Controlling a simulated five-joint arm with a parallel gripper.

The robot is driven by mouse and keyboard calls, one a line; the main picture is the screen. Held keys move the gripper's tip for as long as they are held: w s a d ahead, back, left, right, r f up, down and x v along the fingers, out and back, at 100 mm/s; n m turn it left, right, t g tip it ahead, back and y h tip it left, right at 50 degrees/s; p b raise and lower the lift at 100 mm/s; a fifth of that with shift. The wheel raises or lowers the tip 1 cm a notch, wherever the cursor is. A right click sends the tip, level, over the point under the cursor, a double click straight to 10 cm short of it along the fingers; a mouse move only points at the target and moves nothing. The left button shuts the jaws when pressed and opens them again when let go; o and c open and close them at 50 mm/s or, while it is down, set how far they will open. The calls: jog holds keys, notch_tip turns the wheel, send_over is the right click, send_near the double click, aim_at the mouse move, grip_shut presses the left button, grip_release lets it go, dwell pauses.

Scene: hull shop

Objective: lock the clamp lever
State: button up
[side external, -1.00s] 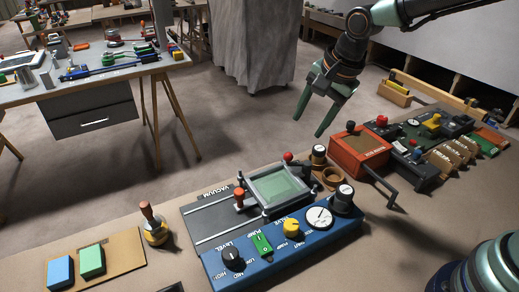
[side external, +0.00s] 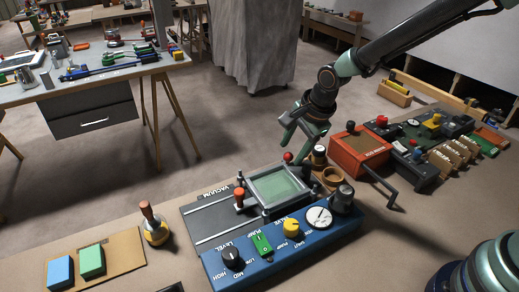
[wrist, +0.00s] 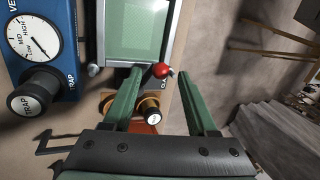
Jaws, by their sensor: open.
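A red ball knob (side external: 288,157), which looks like the clamp lever's end, stands at the far corner of the vacuum chamber with the green window (side external: 278,187). My gripper (side external: 292,155) points down over that corner. In the wrist view the red knob (wrist: 161,70) lies between the tips of the open green fingers (wrist: 160,74), nearer the left finger. I cannot tell whether a finger touches it. The lever's arm is mostly hidden.
A blue control panel (side external: 225,270) with dials lies in front of the chamber. An orange-handled post (side external: 239,198) stands left of the window. An orange box (side external: 358,150) with a dark crank is to the right. A flask (side external: 155,232) stands at left.

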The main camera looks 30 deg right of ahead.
jog(key=shift+x, duration=0.9)
jog(key=shift+d, duration=0.1)
grip_shut()
jog(key=shift+s+n, duration=0.45)
jog(key=shift+n, duration=0.6)
jog(key=shift+s+n, duration=0.5)
jog(key=shift+n, duration=0.55)
grip_release()
